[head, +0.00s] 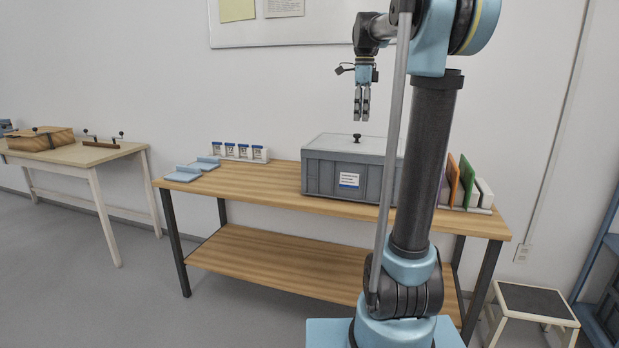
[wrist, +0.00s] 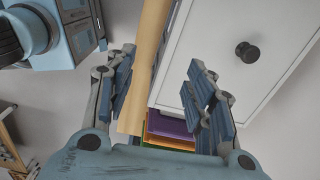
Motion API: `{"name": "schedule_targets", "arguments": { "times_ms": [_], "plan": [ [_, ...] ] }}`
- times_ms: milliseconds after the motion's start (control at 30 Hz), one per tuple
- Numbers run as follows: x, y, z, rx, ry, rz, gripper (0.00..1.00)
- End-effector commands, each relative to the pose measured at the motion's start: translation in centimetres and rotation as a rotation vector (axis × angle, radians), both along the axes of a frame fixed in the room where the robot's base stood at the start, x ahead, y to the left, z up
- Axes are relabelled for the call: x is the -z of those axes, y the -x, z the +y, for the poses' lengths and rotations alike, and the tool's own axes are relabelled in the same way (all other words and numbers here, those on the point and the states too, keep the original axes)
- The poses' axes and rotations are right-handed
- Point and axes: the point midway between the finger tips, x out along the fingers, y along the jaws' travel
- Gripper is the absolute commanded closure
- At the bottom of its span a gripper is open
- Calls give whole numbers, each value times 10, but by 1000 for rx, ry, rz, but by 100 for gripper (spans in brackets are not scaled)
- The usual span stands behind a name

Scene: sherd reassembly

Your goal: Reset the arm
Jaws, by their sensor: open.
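My gripper (head: 362,104) hangs from my arm with its fingers pointing down, above the grey lidded crate (head: 325,176) on the wooden table (head: 285,193). It also shows in the wrist view (wrist: 165,100), where the two padded fingers stand apart with nothing between them. The crate has a dark knob (head: 357,138) on its lid and a white label on its front. The gripper is clear of the lid. In the wrist view the pale lid (wrist: 235,50) and its knob lie to the right below the fingers. My arm hides the crate's right part in the head view.
Several small jars (head: 240,152) and blue pieces (head: 190,171) are on the table's left part. A rack of coloured boards (head: 466,183) stands at its right end. A second table (head: 75,155) with a wooden box (head: 40,139) is at left. A stool (head: 535,300) stands at right.

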Motion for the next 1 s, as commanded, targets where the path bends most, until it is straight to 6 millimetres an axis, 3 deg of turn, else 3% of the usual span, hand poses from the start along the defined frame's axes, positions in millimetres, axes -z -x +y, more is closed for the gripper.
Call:
{"name": "schedule_targets", "arguments": {
  "times_ms": [167, 467, 767, 1000],
  "plan": [
    [9, 19, -14, -72, 2, -10, 51],
    [34, 61, -15, -280, 7, -32, 51],
    [91, 139, -13, -672, 29, -69, 51],
    [150, 201, -11, -1003, 60, -97, 51]
  ]
}}
